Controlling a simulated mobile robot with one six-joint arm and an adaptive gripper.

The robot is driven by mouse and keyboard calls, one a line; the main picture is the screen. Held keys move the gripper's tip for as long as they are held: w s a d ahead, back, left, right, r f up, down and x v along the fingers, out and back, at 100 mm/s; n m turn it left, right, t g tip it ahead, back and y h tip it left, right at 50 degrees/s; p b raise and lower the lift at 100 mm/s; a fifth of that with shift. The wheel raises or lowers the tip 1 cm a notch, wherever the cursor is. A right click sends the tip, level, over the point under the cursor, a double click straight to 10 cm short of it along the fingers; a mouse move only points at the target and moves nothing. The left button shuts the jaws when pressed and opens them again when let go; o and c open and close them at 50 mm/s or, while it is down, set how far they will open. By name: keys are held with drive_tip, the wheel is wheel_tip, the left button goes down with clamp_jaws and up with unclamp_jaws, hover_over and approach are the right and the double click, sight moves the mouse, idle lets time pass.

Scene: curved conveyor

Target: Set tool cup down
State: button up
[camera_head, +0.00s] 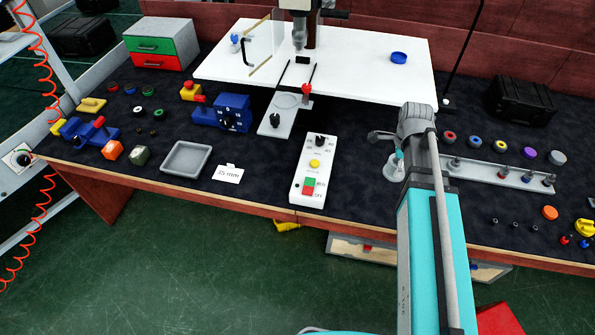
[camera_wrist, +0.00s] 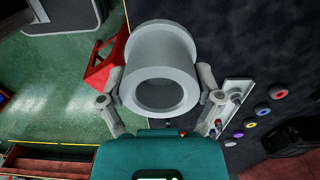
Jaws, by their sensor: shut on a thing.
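The tool cup (camera_wrist: 161,45) is a grey, thick-walled cylinder with a wider rim and a round opening facing the wrist camera. My gripper (camera_wrist: 160,98) is shut on it, with one finger on each side of the cup in the wrist view.
The dark bench top (camera_head: 262,178) holds a grey square tray (camera_head: 186,159), a "25 mm" card (camera_head: 228,174) and a white control box (camera_head: 315,171). A rail (camera_head: 497,172) and several coloured discs lie right of my arm. A red box (camera_wrist: 104,66) stands on the green floor.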

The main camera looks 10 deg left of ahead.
drive_tip(key=s+f+n+b, duration=0.2)
drive_tip(key=s+f+b, duration=0.3)
drive_tip(key=s+f, duration=0.1)
drive_tip(key=shift+s+a+f+b, duration=0.3)
drive_tip(key=shift+s+f, duration=0.1)
drive_tip(key=shift+s, duration=0.2)
drive_tip(key=w+d+f+b, duration=0.1)
drive_tip(key=w+f+b, duration=0.1)
drive_tip(key=w, duration=0.2)
drive_tip(key=w+f+b, duration=0.3)
drive_tip(key=w, duration=0.1)
drive_tip(key=w+d+f+b, duration=0.1)
drive_tip(key=w+f+b, duration=0.2)
drive_tip(key=w, duration=0.1)
drive_tip(key=shift+d+f, duration=0.1)
drive_tip(key=shift+d, duration=0.2)
drive_tip(key=shift+w+d+f+b, duration=0.15)
drive_tip(key=shift+w+f+b, duration=0.3)
drive_tip(key=shift+b, duration=0.05)
drive_tip(key=shift+w+f+b, duration=0.35)
drive_tip(key=shift+f+b, duration=1.65)
